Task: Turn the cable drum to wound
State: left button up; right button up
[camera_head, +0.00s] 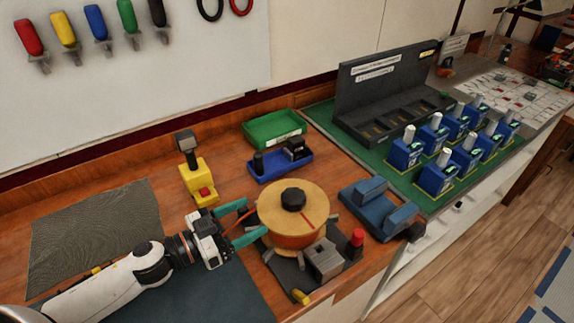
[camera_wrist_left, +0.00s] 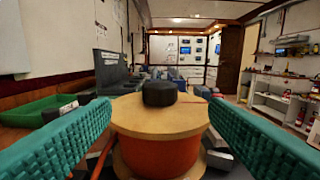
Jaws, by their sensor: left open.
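The cable drum (camera_head: 293,207) is a tan round disc with a black knob (camera_head: 293,199) on top and an orange-red winding below its rim. It stands on a dark base on the wooden bench. A thin red line marks its top. My left gripper (camera_head: 243,222) has teal fingers and is open at the drum's left side. In the left wrist view the drum (camera_wrist_left: 160,117) sits between and beyond the two spread fingers (camera_wrist_left: 160,140). Whether a finger touches the drum, I cannot tell. My right gripper is not in view.
A grey block (camera_head: 323,260) and a red-topped post (camera_head: 356,243) stand close to the drum's front right. A yellow device (camera_head: 199,180) with a black handle is behind the gripper. Blue (camera_head: 280,166) and green (camera_head: 274,128) trays lie behind the drum. A blue cradle (camera_head: 379,207) is to its right.

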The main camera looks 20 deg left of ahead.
aim_at(291, 196)
pick_arm(q)
jog(key=p+x, duration=0.1)
jog(key=x, duration=0.2)
jog(key=p+x, duration=0.1)
jog(key=x, duration=0.3)
jog(key=p+x, duration=0.1)
jog(key=x, duration=0.3)
jog(key=shift+w+d+r, duration=0.1)
jog(key=shift+d+r, duration=0.05)
jog(key=shift+r, duration=0.1)
jog(key=shift+w+d+f+p, duration=0.1)
jog(key=shift+w+d+p, duration=0.1)
jog(key=shift+w+p, duration=0.1)
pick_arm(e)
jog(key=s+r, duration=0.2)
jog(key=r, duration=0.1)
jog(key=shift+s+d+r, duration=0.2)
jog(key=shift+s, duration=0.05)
pick_arm(q)
jog(key=c, duration=1.4)
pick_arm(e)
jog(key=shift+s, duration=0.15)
pick_arm(q)
jog(key=shift+h, duration=0.3)
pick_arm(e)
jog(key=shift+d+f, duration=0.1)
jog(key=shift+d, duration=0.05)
